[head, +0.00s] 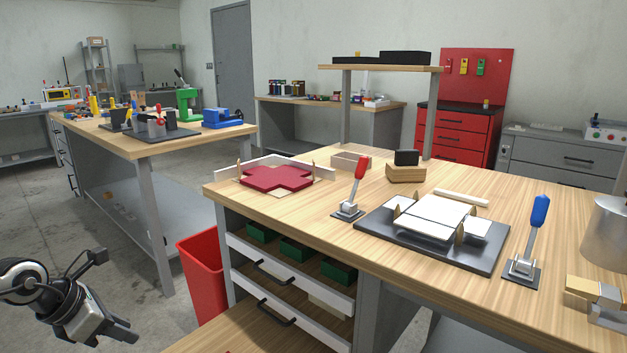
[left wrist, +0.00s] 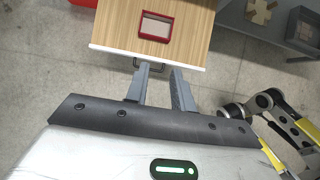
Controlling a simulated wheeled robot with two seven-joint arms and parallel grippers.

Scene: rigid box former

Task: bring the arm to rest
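My left gripper (head: 118,296) is at the lower left of the head view, over the floor and off the left end of the workbench. Its two fingers stand well apart with nothing between them. In the left wrist view the left gripper (left wrist: 160,72) also shows two separate, empty fingers, with a wooden surface (left wrist: 185,15) beyond them. My right gripper does not show in either view.
The workbench (head: 330,222) carries a red cross-shaped blank (head: 275,176), a black forming plate (head: 400,240) with white panels, and red-handled (head: 358,180) and blue-handled (head: 538,215) clamps. A red bin (head: 203,275) stands near the left gripper. Floor around the gripper is clear.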

